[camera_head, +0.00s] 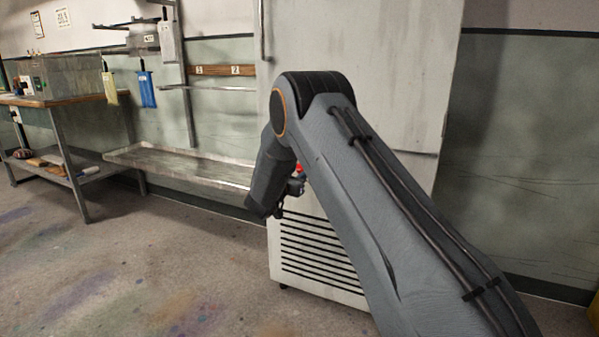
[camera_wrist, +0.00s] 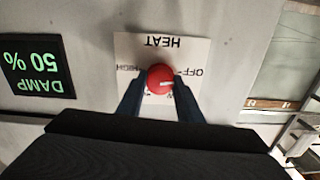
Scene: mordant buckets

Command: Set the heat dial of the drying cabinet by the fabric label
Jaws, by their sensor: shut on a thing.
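The drying cabinet (camera_head: 400,70) is a tall pale box with a slatted lower front, partly hidden behind my arm. Its red round heat dial (camera_wrist: 160,77) sits on a white plate (camera_wrist: 125,48) in the wrist view, where the lettering is upside down. HEAT, OFF at the right and HIGH at the left can be read; the lower lettering is mostly hidden. A small white mark on the dial lies toward the right, near the OFF side. My gripper (camera_wrist: 160,108) is shut on the dial, one finger on each side. I cannot make out a readable fabric label.
A green display (camera_wrist: 38,68) reads DAMP 50 %. In the head view, a yellowish cloth (camera_head: 110,88) and a blue cloth (camera_head: 147,90) hang left of the cabinet above a long metal tray (camera_head: 170,163). A workbench (camera_head: 60,100) stands far left. The floor in front is clear.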

